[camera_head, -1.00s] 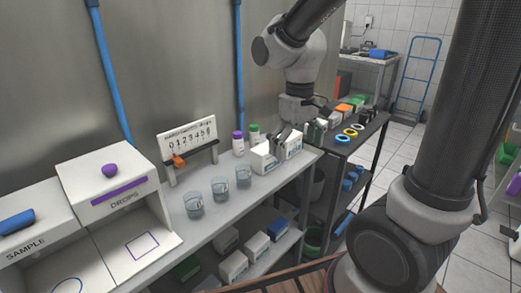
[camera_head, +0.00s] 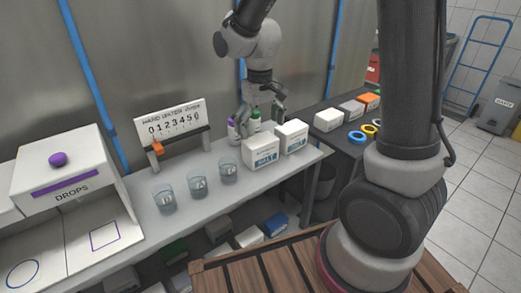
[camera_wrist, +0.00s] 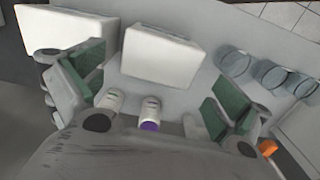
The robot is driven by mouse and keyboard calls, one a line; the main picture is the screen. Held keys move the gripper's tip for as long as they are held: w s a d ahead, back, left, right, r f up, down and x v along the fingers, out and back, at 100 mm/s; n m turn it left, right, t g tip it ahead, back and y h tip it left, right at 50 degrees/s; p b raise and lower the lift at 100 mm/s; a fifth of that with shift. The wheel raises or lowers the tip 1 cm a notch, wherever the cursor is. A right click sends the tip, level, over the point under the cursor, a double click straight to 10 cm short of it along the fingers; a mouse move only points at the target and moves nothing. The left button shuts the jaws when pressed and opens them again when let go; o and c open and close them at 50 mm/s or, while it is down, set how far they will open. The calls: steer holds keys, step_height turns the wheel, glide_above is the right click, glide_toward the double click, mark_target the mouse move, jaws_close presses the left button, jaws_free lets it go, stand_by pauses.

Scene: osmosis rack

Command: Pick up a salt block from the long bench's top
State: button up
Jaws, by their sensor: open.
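Two white salt blocks stand side by side near the right end of the long bench (camera_head: 185,225): the left one (camera_head: 262,153) and the right one (camera_head: 292,137). In the wrist view the left block (camera_wrist: 160,56) lies ahead between my fingers, and the right block (camera_wrist: 68,28) is at the upper left, partly behind a finger. My gripper (camera_head: 262,112) is open and empty, pointing down just behind the blocks, over the bottles. In the wrist view its green-padded fingers (camera_wrist: 150,90) are spread wide, apart from the left block.
A purple-capped bottle (camera_head: 232,128) and a green-capped bottle (camera_head: 255,122) stand close to my fingers, behind the blocks. Several water glasses (camera_head: 197,184) line the bench's front left. A number stand (camera_head: 172,128) is at the back. A dark side table (camera_head: 345,150) adjoins on the right.

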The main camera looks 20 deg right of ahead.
mark_target(260, 139)
step_height(260, 139, down, 5)
steer(key=shift+s, duration=0.15)
